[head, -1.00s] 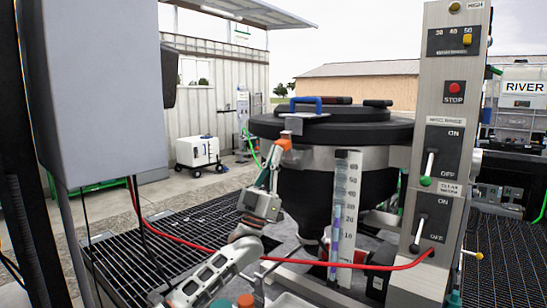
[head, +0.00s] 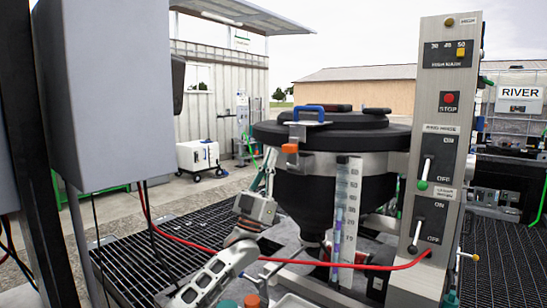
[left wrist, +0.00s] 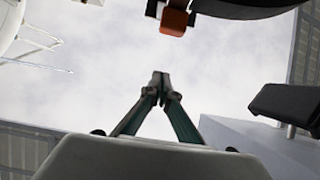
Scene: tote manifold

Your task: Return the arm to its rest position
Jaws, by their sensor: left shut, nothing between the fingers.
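My left arm comes in low in the head view. Its gripper (head: 269,172) points up, in front of the left side of the black tank (head: 335,198). In the left wrist view the two green-sided fingers (left wrist: 160,76) meet at their tips, with nothing between them. An orange block (head: 290,148) on the tank's rim sits just above and right of the fingers. It also shows in the left wrist view (left wrist: 173,22), apart from the fingertips. The tank's lid (head: 340,132) is down and has a blue handle (head: 308,110). My right gripper is out of view.
A switch panel (head: 440,195) stands right of the tank. A scale strip (head: 346,210) stands before the tank. A red hose (head: 330,265) crosses in front. A grey box (head: 108,90) fills the upper left. Dark grating (head: 135,262) lies at left.

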